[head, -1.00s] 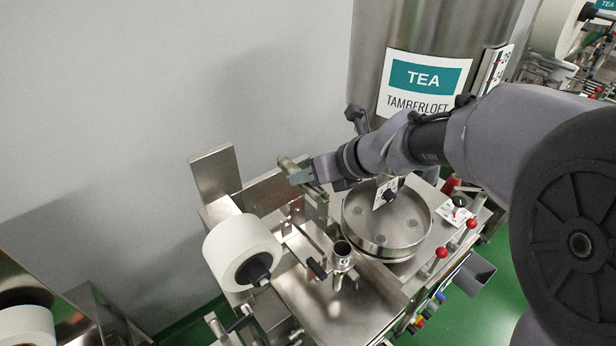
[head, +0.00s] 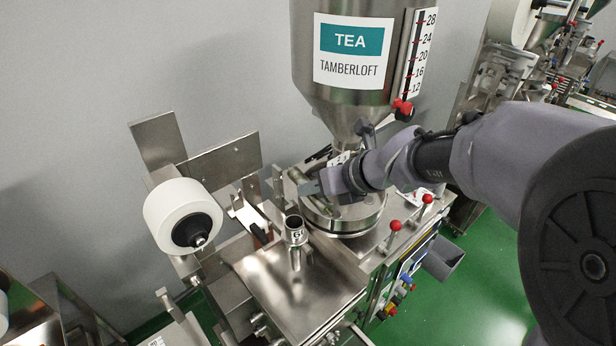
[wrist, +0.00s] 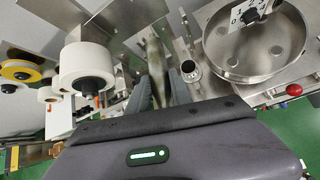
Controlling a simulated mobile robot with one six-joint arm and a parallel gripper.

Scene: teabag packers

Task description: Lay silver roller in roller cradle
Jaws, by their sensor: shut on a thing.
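My gripper (head: 308,187) is shut on the silver roller (head: 299,177), a short shiny metal cylinder, held above the machine's deck beside the round pan (head: 345,222). In the wrist view the roller (wrist: 154,72) shows between the two dark fingers of my gripper (wrist: 165,88), pointing away from the camera. The roller cradle is not clearly told apart; upright metal plates (head: 277,186) stand just left of the roller in the head view. I cannot tell whether the roller touches anything below it.
A white paper reel (head: 172,214) sits at the left of the machine. A metal tube (head: 296,230) stands on the flat deck in front. The tea hopper (head: 350,105) rises behind, and red-knobbed levers (head: 395,226) stand at right. The front deck (head: 295,285) is mostly clear.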

